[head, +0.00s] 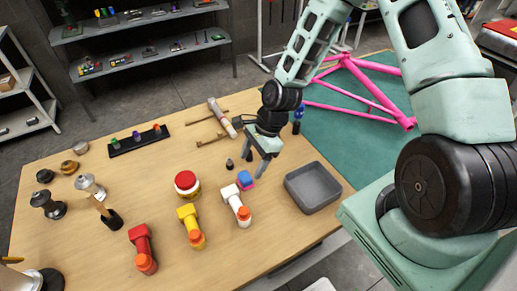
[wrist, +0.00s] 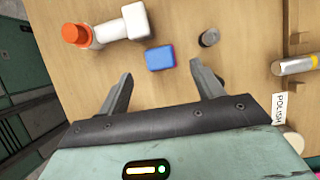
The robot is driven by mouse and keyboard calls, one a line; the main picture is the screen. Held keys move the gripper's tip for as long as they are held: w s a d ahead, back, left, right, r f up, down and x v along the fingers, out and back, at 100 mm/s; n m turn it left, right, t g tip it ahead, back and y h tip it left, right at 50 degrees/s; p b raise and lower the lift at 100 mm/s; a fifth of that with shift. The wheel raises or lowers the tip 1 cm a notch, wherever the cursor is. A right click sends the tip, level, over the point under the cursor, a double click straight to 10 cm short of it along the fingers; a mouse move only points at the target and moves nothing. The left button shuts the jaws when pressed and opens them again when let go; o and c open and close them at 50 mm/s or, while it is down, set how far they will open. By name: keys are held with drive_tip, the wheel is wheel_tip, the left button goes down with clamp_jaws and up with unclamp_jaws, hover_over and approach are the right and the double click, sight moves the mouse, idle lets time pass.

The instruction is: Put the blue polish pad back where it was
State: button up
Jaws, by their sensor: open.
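The blue polish pad (head: 244,178) is a small block with a blue top and a pink-red lower layer. It lies on the wooden table, right of the white spray bottle with an orange cap (head: 237,205). In the wrist view the pad (wrist: 160,57) lies just beyond and between my fingertips, touching neither as far as I can tell. My gripper (head: 257,164) is open and empty above the table, close to the pad. A white tag reading POLISH (wrist: 279,108) shows at the right of the wrist view, by a pale round thing (wrist: 291,138).
A grey tray (head: 313,188) stands right of the pad. A small dark cylinder (wrist: 209,38) stands near it. Yellow (head: 190,225) and red (head: 142,248) bottles and a red-topped tin (head: 187,184) stand leftward.

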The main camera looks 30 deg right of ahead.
drive_tip(key=v, duration=0.5)
drive_tip(key=s+a+r+n+h, duration=0.2)
drive_tip(key=s+a+r+n, duration=0.3)
drive_tip(key=n, duration=0.8)
drive_tip(key=s+a+r+n+h, duration=0.2)
drive_tip(key=s+a+r+n, duration=0.4)
drive_tip(key=s+r+n, duration=0.6)
drive_tip(key=s, duration=0.3)
drive_tip(key=shift+r+n+b, duration=0.25)
drive_tip(key=shift+n+b, duration=0.1)
drive_tip(key=shift+n, duration=0.05)
drive_tip(key=shift+s, duration=0.1)
